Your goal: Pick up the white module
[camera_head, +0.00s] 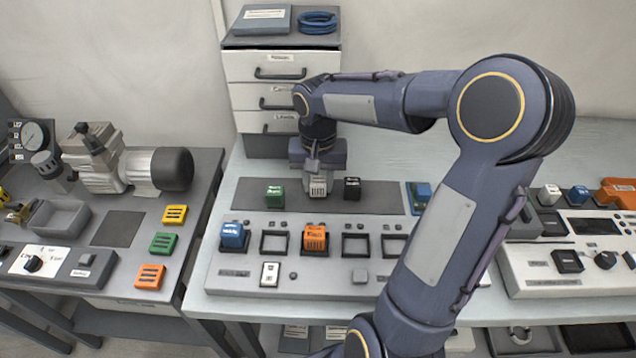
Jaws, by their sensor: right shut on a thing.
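My right gripper (317,185) points down at the back of the middle table and is shut on the white module (317,188). The white module shows just under the fingers, between a green module (274,195) on its left and a black module (352,188) on its right. It is at the dark grey strip (240,192); I cannot tell whether it touches the strip. A blue module (421,192) is further right, partly beside my arm. My left gripper does not show.
In front is a grey panel (330,278) with square sockets; a blue module (232,235) and an orange module (314,238) sit in it. A drawer unit (270,66) stands behind. A compressor (125,165) is on the left table, a control box (575,255) on the right.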

